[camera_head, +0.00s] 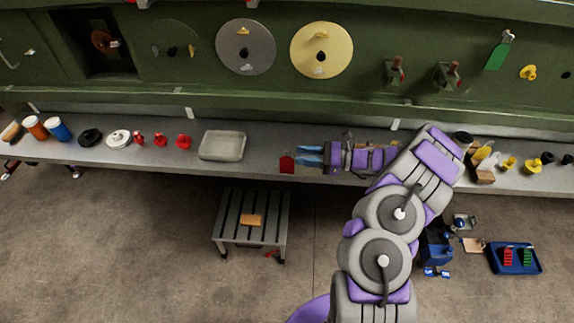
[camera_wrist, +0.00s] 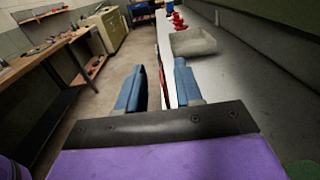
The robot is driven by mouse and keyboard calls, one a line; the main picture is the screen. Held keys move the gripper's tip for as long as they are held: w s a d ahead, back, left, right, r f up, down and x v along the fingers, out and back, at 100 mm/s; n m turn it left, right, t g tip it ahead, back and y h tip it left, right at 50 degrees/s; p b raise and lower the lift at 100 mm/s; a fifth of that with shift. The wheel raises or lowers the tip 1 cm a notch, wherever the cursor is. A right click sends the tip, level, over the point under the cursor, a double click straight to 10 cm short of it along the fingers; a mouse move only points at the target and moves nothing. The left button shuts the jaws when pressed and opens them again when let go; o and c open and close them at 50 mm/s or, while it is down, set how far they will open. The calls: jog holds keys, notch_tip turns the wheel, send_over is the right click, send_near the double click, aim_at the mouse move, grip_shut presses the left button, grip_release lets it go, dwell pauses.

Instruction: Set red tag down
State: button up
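The red tag (camera_head: 287,164) is at the front edge of the long grey shelf (camera_head: 260,150), just left of my fingertips in the head view. In the wrist view it shows as a thin red strip (camera_wrist: 163,72) in the gap between my fingers. My gripper (camera_head: 311,155) is above the shelf edge and points left. Its two blue fingers (camera_wrist: 160,78) stand apart, with a visible gap on each side of the tag. I cannot tell whether the tag rests fully on the shelf or hangs over its edge.
A grey tray (camera_head: 222,146) lies on the shelf left of the tag. Several red parts (camera_head: 161,140), a white disc (camera_head: 118,139) and a blue-wrapped can (camera_head: 58,129) stand farther left. The green fuselage wall (camera_head: 200,90) rises behind. A slatted stool (camera_head: 251,222) stands below on the floor.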

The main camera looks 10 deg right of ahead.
aim_at(282, 172)
jog(key=f, duration=0.4)
jog(key=shift+a+b, duration=0.25)
jog(key=shift+b, duration=0.1)
jog(key=shift+b+x, duration=0.5)
jog(key=shift+x, duration=3.05)
jog(key=shift+d+f, duration=0.1)
jog(key=shift+d, duration=0.05)
grip_shut()
